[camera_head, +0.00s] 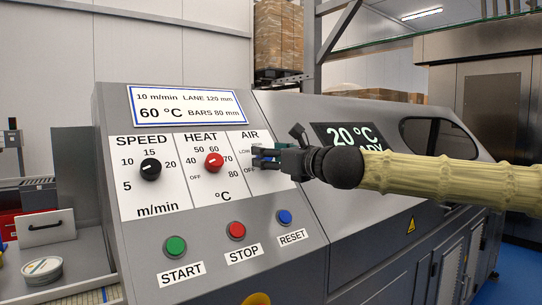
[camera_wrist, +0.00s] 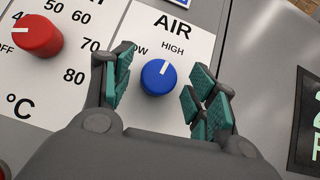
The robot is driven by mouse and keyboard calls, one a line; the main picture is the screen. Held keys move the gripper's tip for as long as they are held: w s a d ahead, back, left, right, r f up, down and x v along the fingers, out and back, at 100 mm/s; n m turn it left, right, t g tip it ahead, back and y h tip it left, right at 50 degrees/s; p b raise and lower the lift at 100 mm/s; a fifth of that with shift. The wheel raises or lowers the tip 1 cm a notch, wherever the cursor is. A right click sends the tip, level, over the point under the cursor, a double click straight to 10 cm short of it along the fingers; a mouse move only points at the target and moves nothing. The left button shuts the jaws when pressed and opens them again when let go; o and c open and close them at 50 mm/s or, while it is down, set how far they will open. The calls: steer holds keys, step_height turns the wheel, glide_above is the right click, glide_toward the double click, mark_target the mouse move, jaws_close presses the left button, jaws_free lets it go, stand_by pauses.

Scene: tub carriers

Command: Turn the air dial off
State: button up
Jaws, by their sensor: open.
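The air dial (camera_wrist: 158,79) is a round blue knob on a white panel under the word AIR. Its white mark points up and slightly right, toward HIGH. LOW is partly hidden at its upper left. My gripper (camera_wrist: 160,92) is open, with a teal-padded finger on each side of the dial and visible gaps between pads and knob. In the head view my gripper (camera_head: 268,157) is at the AIR section and hides most of the dial. The dial's OFF label does not show in the wrist view.
The red heat dial (camera_wrist: 38,36) is just left of the air dial. The black speed dial (camera_head: 150,169) is further left. Green START (camera_head: 175,246), red STOP (camera_head: 236,230) and blue RESET (camera_head: 285,217) buttons sit below. A display (camera_head: 356,136) is to the right.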

steer(key=c, duration=1)
steer(key=shift+c, duration=0.2)
